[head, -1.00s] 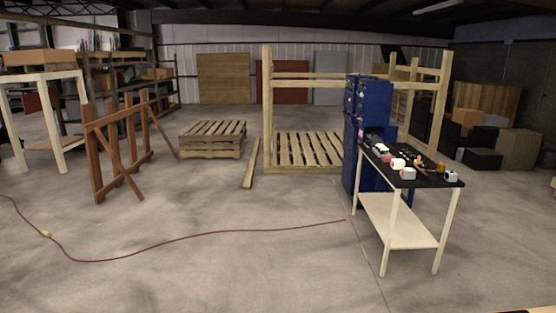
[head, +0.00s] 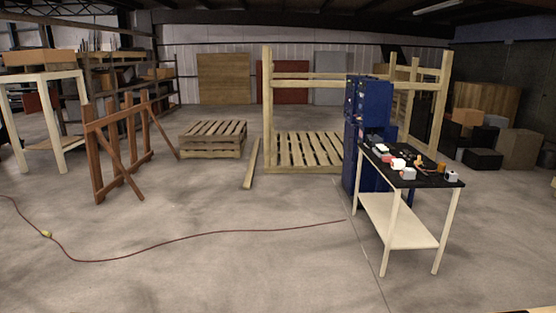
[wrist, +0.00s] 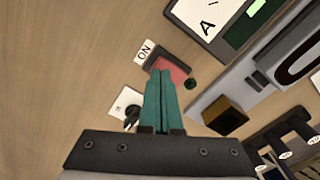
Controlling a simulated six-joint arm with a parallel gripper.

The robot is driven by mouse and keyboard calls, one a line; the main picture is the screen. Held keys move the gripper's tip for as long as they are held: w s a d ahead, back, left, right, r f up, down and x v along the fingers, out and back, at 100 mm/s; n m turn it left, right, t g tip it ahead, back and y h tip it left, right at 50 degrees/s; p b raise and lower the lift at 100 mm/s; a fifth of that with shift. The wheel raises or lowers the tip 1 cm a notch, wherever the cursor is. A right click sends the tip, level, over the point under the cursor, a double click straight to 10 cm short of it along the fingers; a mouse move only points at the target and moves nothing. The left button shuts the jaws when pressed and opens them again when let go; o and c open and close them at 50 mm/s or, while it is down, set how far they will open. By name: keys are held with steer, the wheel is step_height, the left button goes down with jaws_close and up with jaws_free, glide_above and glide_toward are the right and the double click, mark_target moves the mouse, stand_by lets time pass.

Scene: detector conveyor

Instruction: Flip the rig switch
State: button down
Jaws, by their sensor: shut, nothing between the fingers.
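In the wrist view a red rocker switch (wrist: 172,67) in a dark frame sits on a wood-grain board, beside a white label (wrist: 145,51) reading ON. My gripper (wrist: 160,74) has two teal fingers pressed together with nothing between them. Their tips overlap the switch's lower left part in the picture and hide some of it. I cannot tell whether they touch it. The head view does not show my gripper, and I cannot make out the switch there.
Near the switch are a small green round part (wrist: 190,83), a white plate with a black lever (wrist: 128,107), a meter marked A (wrist: 208,18) and a brown block (wrist: 224,115). In the head view, a black-topped table (head: 428,178) holds several small items.

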steer(key=shift+f, duration=0.75)
stand_by(0.3)
step_height(320, 180, up, 7)
steer(key=shift+f, duration=0.1)
stand_by(0.4)
